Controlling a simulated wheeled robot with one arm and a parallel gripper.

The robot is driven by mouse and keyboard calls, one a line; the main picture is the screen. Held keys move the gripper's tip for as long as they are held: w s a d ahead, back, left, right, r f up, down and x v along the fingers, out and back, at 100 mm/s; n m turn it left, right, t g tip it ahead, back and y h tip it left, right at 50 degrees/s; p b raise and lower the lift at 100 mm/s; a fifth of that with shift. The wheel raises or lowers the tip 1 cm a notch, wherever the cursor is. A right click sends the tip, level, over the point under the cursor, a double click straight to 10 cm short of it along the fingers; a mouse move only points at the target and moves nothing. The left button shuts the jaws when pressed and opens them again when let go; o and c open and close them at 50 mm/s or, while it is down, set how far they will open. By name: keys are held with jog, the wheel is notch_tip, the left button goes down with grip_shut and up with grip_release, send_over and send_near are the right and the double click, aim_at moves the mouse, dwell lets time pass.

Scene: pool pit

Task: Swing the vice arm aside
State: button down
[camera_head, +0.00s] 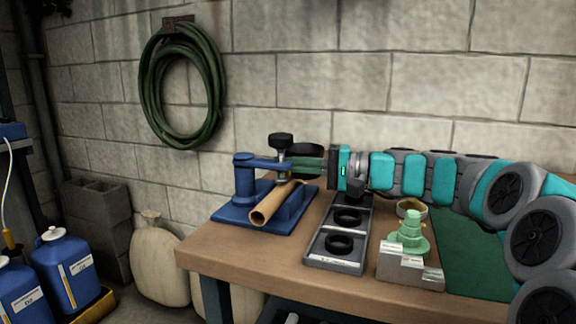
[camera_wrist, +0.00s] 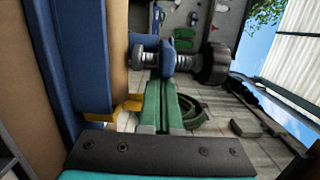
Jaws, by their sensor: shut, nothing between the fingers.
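The blue vice (camera_head: 225,214) stands at the left end of the bench, with an upright post at its left. Its blue vice arm (camera_head: 262,163) reaches right from the post over a tan pipe (camera_head: 272,207) lying on the base. A screw with a black knob (camera_head: 281,140) passes through the arm's free end. My gripper (camera_head: 293,166) comes in from the right, its green fingers shut and empty by that end. In the wrist view, the fingertips (camera_wrist: 165,84) are right at the blue boss (camera_wrist: 168,58) around the screw; I cannot tell whether they touch it. The knob (camera_wrist: 215,63) shows there too.
A grey tray with black rings (camera_head: 336,243) lies right of the vice. A green fitting (camera_head: 410,236) is by a stepped grey block (camera_head: 405,269), with a green mat (camera_head: 465,245) farther right. The block wall (camera_head: 270,105) with a coiled hose (camera_head: 150,85) stands behind.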

aim_at(289, 170)
jog(key=shift+s, duration=0.15)
jog(key=shift+s+a+b, duration=0.2)
jog(key=shift+s+b, duration=0.45)
jog(key=shift+s, duration=0.25)
jog(key=shift+s+a, duration=0.3)
jog(key=shift+s, duration=0.4)
jog(key=shift+b+v, duration=0.55)
jog(key=shift+v, duration=3.35)
jog(key=shift+s, duration=0.15)
